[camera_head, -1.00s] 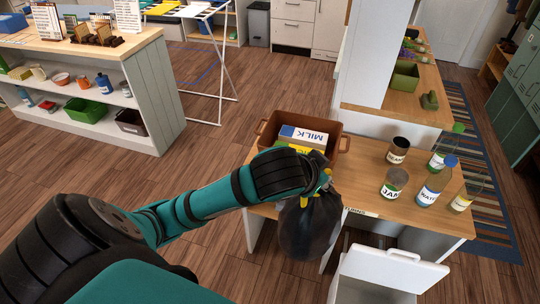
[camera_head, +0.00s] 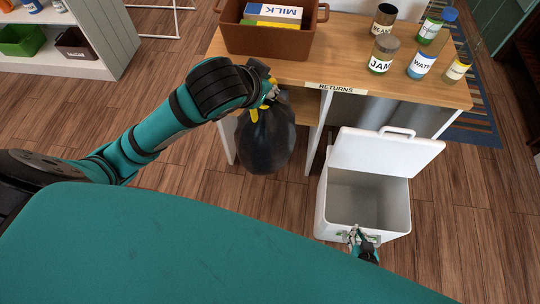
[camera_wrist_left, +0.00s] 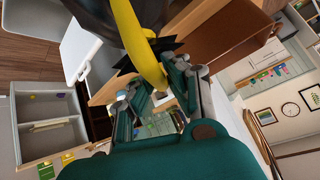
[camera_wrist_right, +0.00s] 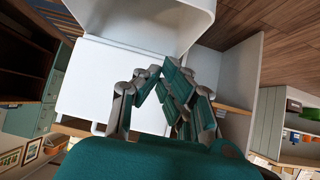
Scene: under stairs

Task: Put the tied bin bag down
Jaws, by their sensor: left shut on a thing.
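The tied bin bag (camera_head: 267,142) is dark, with a yellow tie (camera_head: 253,113) at its top. It hangs in front of the wooden table, left of the white bin. My left gripper (camera_head: 269,92) is shut on its yellow tie, which also shows in the left wrist view (camera_wrist_left: 140,45), with the dark bag beyond it. The bag appears clear of the floor; its underside is not clearly shown. My right gripper (camera_head: 360,237) is at the front rim of the white bin, its fingertips close together and empty in the right wrist view (camera_wrist_right: 160,70).
The white bin (camera_head: 331,208) stands with its lid (camera_head: 386,155) raised, and looks empty. The table (camera_head: 345,62), labelled RETURNS, carries a brown crate (camera_head: 262,40) with a milk carton and several jars and bottles. Open wooden floor (camera_head: 185,150) lies left of the table.

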